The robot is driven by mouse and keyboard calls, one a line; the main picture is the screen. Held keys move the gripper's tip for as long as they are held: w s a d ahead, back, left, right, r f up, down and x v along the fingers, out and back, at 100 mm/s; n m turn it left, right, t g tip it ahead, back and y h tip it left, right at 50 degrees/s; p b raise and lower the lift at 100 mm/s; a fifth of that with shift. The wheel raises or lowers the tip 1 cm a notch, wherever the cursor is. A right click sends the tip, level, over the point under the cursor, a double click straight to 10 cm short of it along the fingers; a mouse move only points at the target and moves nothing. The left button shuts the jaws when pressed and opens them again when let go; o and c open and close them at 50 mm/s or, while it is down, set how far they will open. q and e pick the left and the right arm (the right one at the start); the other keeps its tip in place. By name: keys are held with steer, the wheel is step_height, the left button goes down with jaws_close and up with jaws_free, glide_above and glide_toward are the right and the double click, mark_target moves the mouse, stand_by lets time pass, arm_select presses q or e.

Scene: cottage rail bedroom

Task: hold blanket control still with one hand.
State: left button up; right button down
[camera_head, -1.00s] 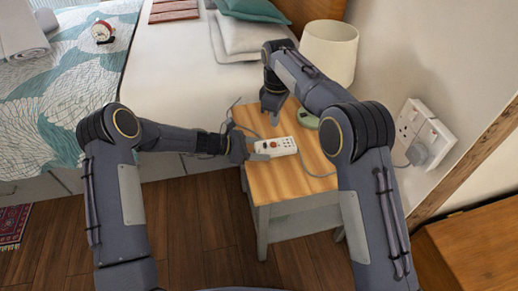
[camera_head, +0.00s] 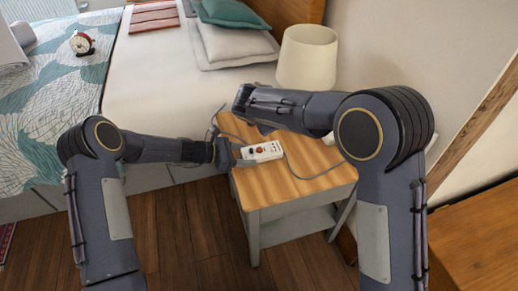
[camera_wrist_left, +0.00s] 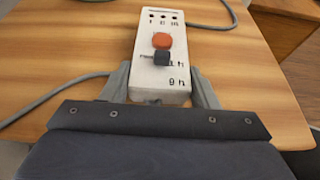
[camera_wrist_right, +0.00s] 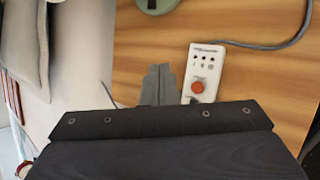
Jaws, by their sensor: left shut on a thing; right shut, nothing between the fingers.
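The blanket control (camera_head: 262,152) is a white box with a red-orange button and a dark switch, lying on the wooden bedside table (camera_head: 300,185). In the left wrist view the control (camera_wrist_left: 176,27) sits between the fingers of my left gripper (camera_wrist_left: 162,85), which is shut on its near end. In the head view my left gripper (camera_head: 240,160) reaches it from the left. My right gripper (camera_wrist_right: 158,84) is shut and empty, its fingers just left of the control (camera_wrist_right: 206,66) in the right wrist view. The right fingertips are hard to make out in the head view.
A grey cable (camera_head: 318,173) runs across the tabletop from the control. A cream lamp (camera_head: 308,55) stands at the back of the table, partly behind my right arm. The bed (camera_head: 155,75) with pillows is at the left. A red alarm clock (camera_head: 82,43) stands on it.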

steer(key=s+a+n, duration=0.1)
steer(key=a+n+t+y, duration=0.1)
steer(key=n, duration=0.1)
steer(key=shift+s+a+r, duration=0.2)
steer(key=shift+s, duration=0.2)
glide_above(259, 153)
steer(key=shift+f, duration=4.4)
steer(key=shift+f, duration=0.15)
steer(key=shift+f, duration=0.3)
steer(key=shift+f, duration=0.45)
steer(key=shift+r, duration=0.9)
